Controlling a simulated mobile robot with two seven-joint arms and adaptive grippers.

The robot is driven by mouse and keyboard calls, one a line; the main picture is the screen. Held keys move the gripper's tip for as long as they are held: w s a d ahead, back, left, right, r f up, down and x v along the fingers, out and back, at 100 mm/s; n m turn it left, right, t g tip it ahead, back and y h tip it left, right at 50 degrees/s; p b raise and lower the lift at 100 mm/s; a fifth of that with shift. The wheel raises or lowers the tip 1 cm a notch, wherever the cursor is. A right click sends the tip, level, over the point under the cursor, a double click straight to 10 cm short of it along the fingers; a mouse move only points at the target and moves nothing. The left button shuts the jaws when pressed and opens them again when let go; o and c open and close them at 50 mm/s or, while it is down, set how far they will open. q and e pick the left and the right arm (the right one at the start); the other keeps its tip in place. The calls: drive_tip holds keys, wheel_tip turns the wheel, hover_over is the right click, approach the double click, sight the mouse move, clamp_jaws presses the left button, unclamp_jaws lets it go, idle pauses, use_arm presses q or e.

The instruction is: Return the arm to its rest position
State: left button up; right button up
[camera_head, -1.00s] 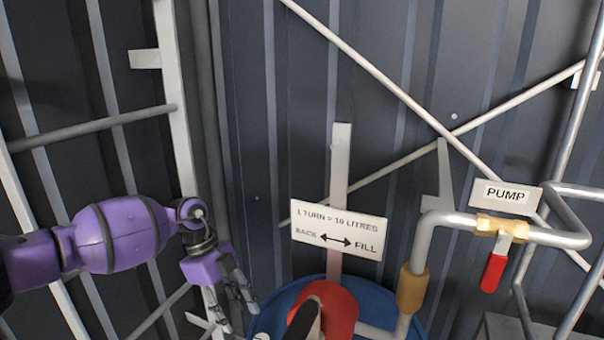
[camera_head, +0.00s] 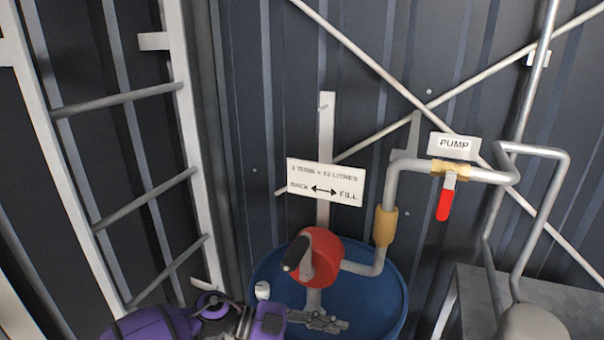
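My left arm comes in low from the bottom left in purple, and its gripper (camera_head: 325,322) lies in front of the blue drum (camera_head: 385,300), near the drum's left side. Its dark fingers point right; whether they are apart or together is unclear. I see nothing held in them. The red pump (camera_head: 322,258) on the drum, with its black-handled crank (camera_head: 297,253), stands just above the gripper, apparently clear of it. My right gripper is out of view.
A white sign (camera_head: 325,183) stands behind the pump. A pipe (camera_head: 392,190) rises to a valve with a red lever (camera_head: 444,205) under the PUMP sign (camera_head: 453,146). A ladder (camera_head: 185,130) stands at left; a grey box (camera_head: 470,300) is at lower right.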

use_arm(q)
drive_tip(key=s+a+f+n+t+y, duration=0.2)
drive_tip(key=a+f+n+t+y, duration=0.75)
drive_tip(key=n+t, duration=0.75)
drive_tip(key=s+a+f+n+g+y, duration=0.2)
drive_tip(key=s+a+f+n+g, duration=0.1)
drive_tip(key=s+a+f, duration=0.4)
drive_tip(key=s+a+f+n+g+y, duration=0.3)
drive_tip(key=s+a+f, duration=0.4)
drive_tip(key=s, duration=0.4)
drive_tip(key=shift+s+a+f+g, duration=0.25)
drive_tip(key=shift+s+f+g, duration=0.15)
drive_tip(key=shift+f+g, duration=0.1)
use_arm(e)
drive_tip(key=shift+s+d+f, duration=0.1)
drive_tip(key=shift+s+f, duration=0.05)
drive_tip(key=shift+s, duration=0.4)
